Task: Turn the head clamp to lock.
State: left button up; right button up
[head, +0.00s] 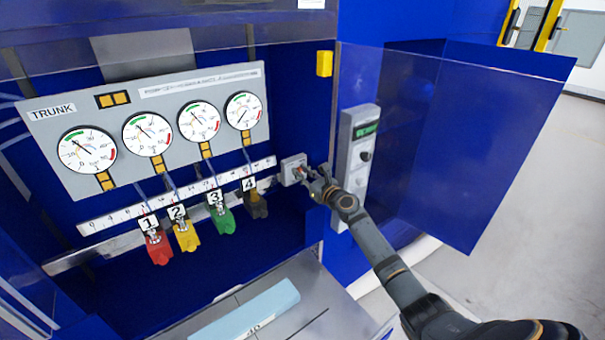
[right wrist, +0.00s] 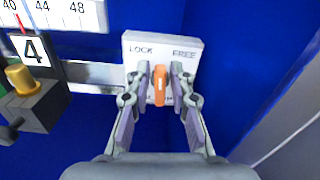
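The head clamp (head: 288,164) is a small light grey box at the right end of the scale rail. In the right wrist view the clamp plate (right wrist: 136,48) reads LOCK at left and FREE at right. Its orange knob (right wrist: 159,84) stands about upright between the two words. My right gripper (right wrist: 164,76) has its fingers on either side of the knob. The left finger is close to the knob or touching it; a gap shows at the right finger. In the head view my right gripper (head: 311,178) is at the clamp's front. My left gripper is not in view.
A grey control box (head: 358,150) with a green display stands just right of the clamp. A transparent blue door (head: 490,150) is open at right. Numbered coloured blocks, such as block 4 (head: 257,205), hang left of the clamp. A light blue slab (head: 245,312) lies below.

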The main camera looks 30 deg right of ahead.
grip_shut()
jog(key=shift+n, duration=0.3)
jog(key=shift+a+f+n+b, duration=0.15)
jog(key=shift+n+b, duration=0.3)
jog(key=shift+n, duration=0.75)
jog(key=shift+a+f+n+b, duration=0.15)
jog(key=shift+n+b, duration=0.35)
jog(key=shift+n, duration=0.7)
jog(key=shift+a+n+b, duration=0.15)
jog(key=shift+n+b, duration=0.3)
jog(key=shift+n, duration=0.75)
jog(key=shift+o, duration=2.1)
grip_release()
jog(key=shift+s, duration=0.1)
